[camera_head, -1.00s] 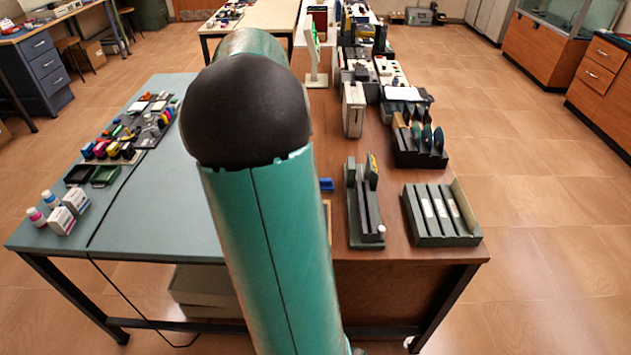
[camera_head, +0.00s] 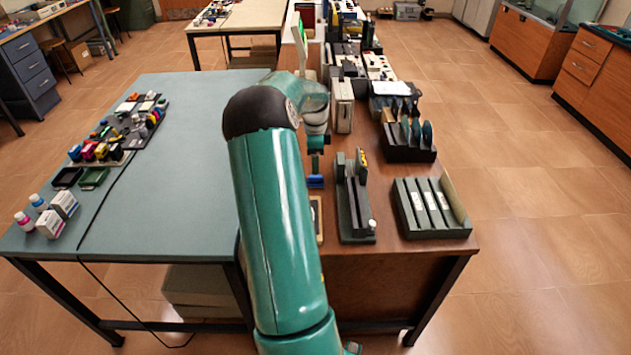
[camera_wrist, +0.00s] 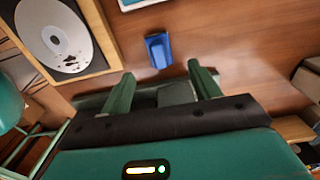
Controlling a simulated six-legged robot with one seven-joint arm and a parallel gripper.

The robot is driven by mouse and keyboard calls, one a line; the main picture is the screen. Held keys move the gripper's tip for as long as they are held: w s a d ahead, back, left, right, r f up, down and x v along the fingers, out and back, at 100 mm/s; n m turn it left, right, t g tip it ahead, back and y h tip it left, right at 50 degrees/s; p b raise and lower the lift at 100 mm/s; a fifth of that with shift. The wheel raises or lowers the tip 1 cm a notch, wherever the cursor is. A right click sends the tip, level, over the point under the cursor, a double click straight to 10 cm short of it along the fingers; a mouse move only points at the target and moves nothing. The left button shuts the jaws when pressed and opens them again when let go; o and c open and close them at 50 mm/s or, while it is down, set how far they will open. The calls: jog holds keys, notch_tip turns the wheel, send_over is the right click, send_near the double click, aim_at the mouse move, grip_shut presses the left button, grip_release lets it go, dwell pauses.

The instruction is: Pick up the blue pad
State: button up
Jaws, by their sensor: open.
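The blue pad (camera_wrist: 158,50) is a small blue block lying on the brown wooden tabletop in the wrist view. It also shows in the head view (camera_head: 315,182), just below my gripper (camera_head: 315,152) in the picture. In the wrist view my gripper (camera_wrist: 163,82) is open, with its two green fingers apart and nothing between the tips. The pad lies beyond the fingertips, roughly in line with the gap between them. It looks apart from both fingers.
A wooden-framed board with a silver disc (camera_wrist: 62,32) lies left of the pad in the wrist view. A dark slotted stand (camera_head: 352,205) and a slotted tray (camera_head: 420,212) stand to the right. The grey-green table half (camera_head: 170,190) is largely clear.

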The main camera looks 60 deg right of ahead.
notch_tip(320, 180, down, 7)
jog(key=shift+f, duration=0.2)
jog(key=c, duration=1.1)
jog(key=shift+r, duration=0.55)
notch_tip(320, 180, up, 2)
jog(key=shift+r, duration=0.2)
jog(key=s+a+r, duration=0.5)
jog(key=a+r, duration=0.1)
jog(key=a, duration=0.1)
jog(key=s+a+r, duration=0.3)
jog(key=a, duration=0.1)
jog(key=shift+s+a+r, duration=0.1)
jog(key=shift+s+r, duration=0.15)
jog(key=shift+s, duration=0.05)
